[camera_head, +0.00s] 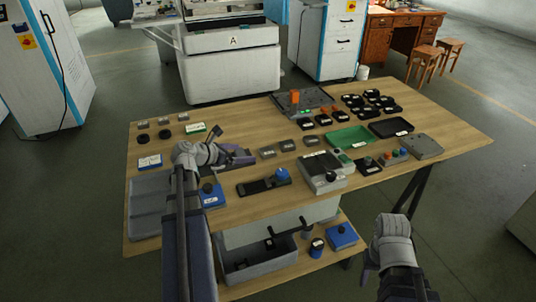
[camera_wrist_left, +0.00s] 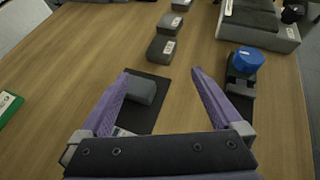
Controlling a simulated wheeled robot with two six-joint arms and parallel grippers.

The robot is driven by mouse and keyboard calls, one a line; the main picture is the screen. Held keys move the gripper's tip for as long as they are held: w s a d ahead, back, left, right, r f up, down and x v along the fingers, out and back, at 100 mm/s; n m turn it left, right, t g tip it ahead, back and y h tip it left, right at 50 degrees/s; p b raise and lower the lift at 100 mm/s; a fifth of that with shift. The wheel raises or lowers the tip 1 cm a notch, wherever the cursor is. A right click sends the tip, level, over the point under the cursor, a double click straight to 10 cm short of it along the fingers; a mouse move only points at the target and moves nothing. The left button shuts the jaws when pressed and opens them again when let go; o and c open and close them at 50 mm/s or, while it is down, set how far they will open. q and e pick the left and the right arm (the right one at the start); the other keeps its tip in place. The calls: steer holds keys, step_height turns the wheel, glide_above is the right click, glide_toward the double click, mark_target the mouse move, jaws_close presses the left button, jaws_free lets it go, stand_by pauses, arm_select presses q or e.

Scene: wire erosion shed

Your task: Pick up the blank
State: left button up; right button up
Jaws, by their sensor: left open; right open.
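A plain dark grey block (camera_wrist_left: 142,90), which looks like the blank, lies on a flat black pad (camera_wrist_left: 148,112) on the wooden table. It sits between the purple fingers of my left gripper (camera_wrist_left: 160,72), closer to the left finger. The fingers are open and no grip on the block shows. In the head view my left gripper (camera_head: 240,155) is low over the table and its wrist hides most of the block. My right gripper (camera_head: 369,272) hangs off the table's front right, with no object seen in it.
Grey blocks with labels (camera_head: 267,152) stand just right of my left gripper. A black fixture with a blue knob (camera_head: 282,174) and a grey device (camera_head: 326,172) are nearby. Green (camera_head: 350,137) and black trays (camera_head: 391,127) lie further right.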

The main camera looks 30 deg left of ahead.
mark_target(263, 152)
arm_select(q)
steer(key=b+x, duration=0.2)
steer(key=x, duration=0.2)
steer(key=shift+w+f, duration=0.2)
steer(key=shift+f, duration=0.1)
steer(key=shift+w+d+f, duration=0.15)
steer(key=shift+w+d, duration=0.1)
steer(key=shift+w, duration=0.2)
steer(key=b+x, duration=0.2)
steer(key=x, duration=0.3)
steer(key=shift+w+d, duration=0.15)
jaws_close()
